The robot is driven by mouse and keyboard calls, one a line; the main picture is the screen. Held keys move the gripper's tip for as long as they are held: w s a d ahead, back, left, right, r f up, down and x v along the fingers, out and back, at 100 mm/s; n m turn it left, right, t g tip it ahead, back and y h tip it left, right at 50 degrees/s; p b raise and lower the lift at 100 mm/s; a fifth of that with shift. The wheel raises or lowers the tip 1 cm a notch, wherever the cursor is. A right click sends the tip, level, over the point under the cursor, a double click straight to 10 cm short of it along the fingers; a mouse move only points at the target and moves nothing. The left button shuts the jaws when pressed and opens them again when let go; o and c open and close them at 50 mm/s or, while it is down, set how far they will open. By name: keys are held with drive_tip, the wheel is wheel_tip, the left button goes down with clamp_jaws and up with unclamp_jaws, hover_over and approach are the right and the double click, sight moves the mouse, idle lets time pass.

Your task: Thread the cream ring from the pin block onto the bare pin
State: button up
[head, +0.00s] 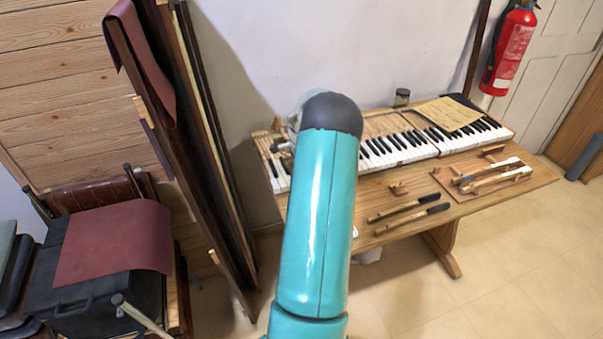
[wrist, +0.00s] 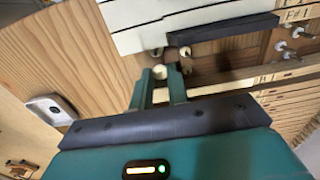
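My gripper (wrist: 160,74) shows in the wrist view with its two teal fingers a little apart. A small cream round piece (wrist: 159,72), which looks like the cream ring, fills the gap between the fingertips and seems to touch both. Small pale round pieces (wrist: 186,52) stand just beyond the tips, beside the opening in the keyboard; I cannot tell which is the bare pin. Metal pins (wrist: 283,48) stick up from the wooden block at the right. In the head view my own arm hides the gripper and the ring.
The piano keyboard (head: 405,147) lies on a wooden table (head: 455,207). White keys (wrist: 140,14) and a black key (wrist: 225,28) are close beyond the fingertips. Dark-handled tools (head: 410,212) and a small tool board (head: 470,168) lie at the table's front right.

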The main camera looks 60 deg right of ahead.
drive_tip(key=shift+f, duration=0.6)
idle(0.3)
drive_tip(key=shift+o, duration=1.2)
drive_tip(key=shift+r, duration=0.15)
drive_tip(key=shift+r, duration=0.95)
drive_tip(key=o, duration=0.6)
drive_tip(key=shift+c, duration=0.2)
drive_tip(key=shift+r, duration=0.1)
